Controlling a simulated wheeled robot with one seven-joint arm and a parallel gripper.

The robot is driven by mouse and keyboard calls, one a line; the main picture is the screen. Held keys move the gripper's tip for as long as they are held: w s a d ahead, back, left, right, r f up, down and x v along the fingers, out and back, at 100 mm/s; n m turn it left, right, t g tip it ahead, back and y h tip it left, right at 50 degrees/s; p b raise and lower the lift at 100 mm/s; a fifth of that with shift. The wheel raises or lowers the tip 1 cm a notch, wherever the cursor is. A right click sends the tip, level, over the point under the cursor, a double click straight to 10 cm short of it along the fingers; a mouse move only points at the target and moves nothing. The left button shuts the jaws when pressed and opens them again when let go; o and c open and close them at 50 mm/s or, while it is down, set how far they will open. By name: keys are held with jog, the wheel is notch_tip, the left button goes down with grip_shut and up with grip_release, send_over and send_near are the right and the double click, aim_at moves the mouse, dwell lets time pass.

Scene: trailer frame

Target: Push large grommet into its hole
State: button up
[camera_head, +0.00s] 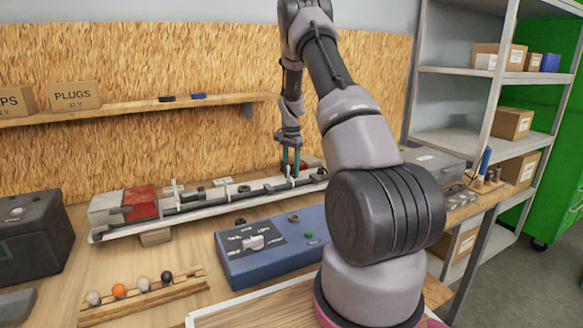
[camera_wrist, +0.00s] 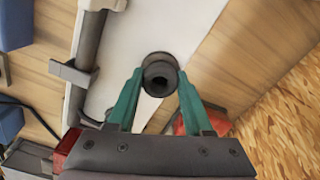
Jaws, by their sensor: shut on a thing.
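A black ring-shaped grommet (camera_wrist: 158,68) with a dark central opening sits between the teal fingertips of my gripper (camera_wrist: 160,84) in the wrist view. My gripper is shut on it. The grommet is over the white face of the trailer frame (camera_wrist: 118,57); I cannot tell whether it touches that face or sits in a hole. No hole shows in the wrist view. In the head view my gripper (camera_head: 291,165) points down at the right part of the long pale trailer frame (camera_head: 108,234), and the grommet is too small to make out there.
A dark tube (camera_wrist: 88,45) with a bracket runs along the frame beside the grommet. A blue box (camera_head: 262,262) with a label and green button stands in front. A wooden rack (camera_head: 150,299) holds several small balls. A shelf (camera_head: 130,112) is on the back wall.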

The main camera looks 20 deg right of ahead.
jog(key=shift+f, duration=0.2)
jog(key=o, duration=1)
jog(key=shift+f, duration=0.1)
jog(key=shift+s, duration=0.15)
jog(key=c, duration=0.4)
jog(key=shift+o, duration=1.4)
jog(key=shift+s+f, duration=0.1)
jog(key=shift+o, duration=0.5)
jog(key=shift+r, duration=0.25)
jog(key=shift+w+r, duration=0.15)
jog(key=shift+r, duration=1.6)
jog(key=shift+w+r, duration=0.1)
jog(key=shift+r, duration=1.65)
jog(key=shift+c, duration=0.3)
